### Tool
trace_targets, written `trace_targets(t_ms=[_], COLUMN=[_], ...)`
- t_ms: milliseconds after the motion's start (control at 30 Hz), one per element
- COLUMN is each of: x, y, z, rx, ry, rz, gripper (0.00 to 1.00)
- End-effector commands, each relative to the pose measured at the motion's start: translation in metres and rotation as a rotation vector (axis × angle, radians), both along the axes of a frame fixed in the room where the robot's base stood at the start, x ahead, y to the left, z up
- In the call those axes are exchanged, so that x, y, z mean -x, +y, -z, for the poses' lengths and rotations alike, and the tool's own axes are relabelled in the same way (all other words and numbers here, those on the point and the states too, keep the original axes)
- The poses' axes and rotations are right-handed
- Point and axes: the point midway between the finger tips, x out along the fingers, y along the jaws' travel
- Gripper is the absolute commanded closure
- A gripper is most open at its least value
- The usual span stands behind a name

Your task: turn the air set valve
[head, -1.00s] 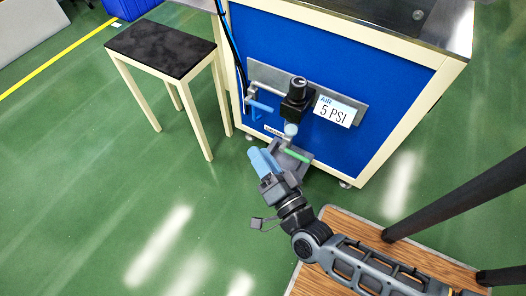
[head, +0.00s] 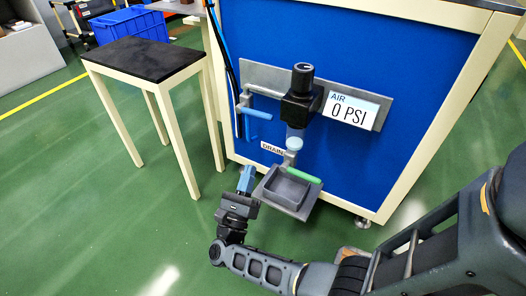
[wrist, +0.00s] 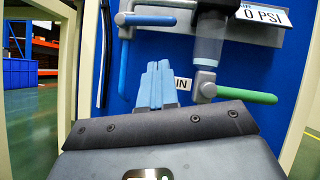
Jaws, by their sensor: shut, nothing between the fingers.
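The air set is a black regulator with a round knob (head: 302,78) on a grey plate on the blue cabinet side. A sign beside it (head: 351,110) reads AIR 0 PSI. A blue valve handle (head: 256,113) on the pipe at its left points to the right, roughly level. It also shows at the top of the wrist view (wrist: 148,19). A green handle (head: 304,175) sits below the clear bowl, near a DRAIN label. My gripper (head: 246,178) is shut and empty, below the blue handle and left of the green one, apparently touching neither. Its blue fingers show together in the wrist view (wrist: 156,88).
A grey tray (head: 286,190) juts out under the drain, close to my gripper's right. A black-topped stool (head: 145,68) stands left of the cabinet. A hose hangs along the cabinet's left edge. The green floor in front of the stool is clear.

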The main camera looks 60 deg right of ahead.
Motion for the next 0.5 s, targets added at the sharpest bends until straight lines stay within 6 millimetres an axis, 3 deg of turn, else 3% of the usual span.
trace_targets(t_ms=[33, 200, 500], x=[-0.004, -0.006, -0.005], y=[-0.004, -0.010, -0.032], z=[0.016, 0.024, 0.007], rx=[0.007, 0.024, 0.029], ry=[-0.061, -0.199, -0.230], rz=[0.003, 0.008, 0.010], gripper=[1.00, 1.00, 1.00])
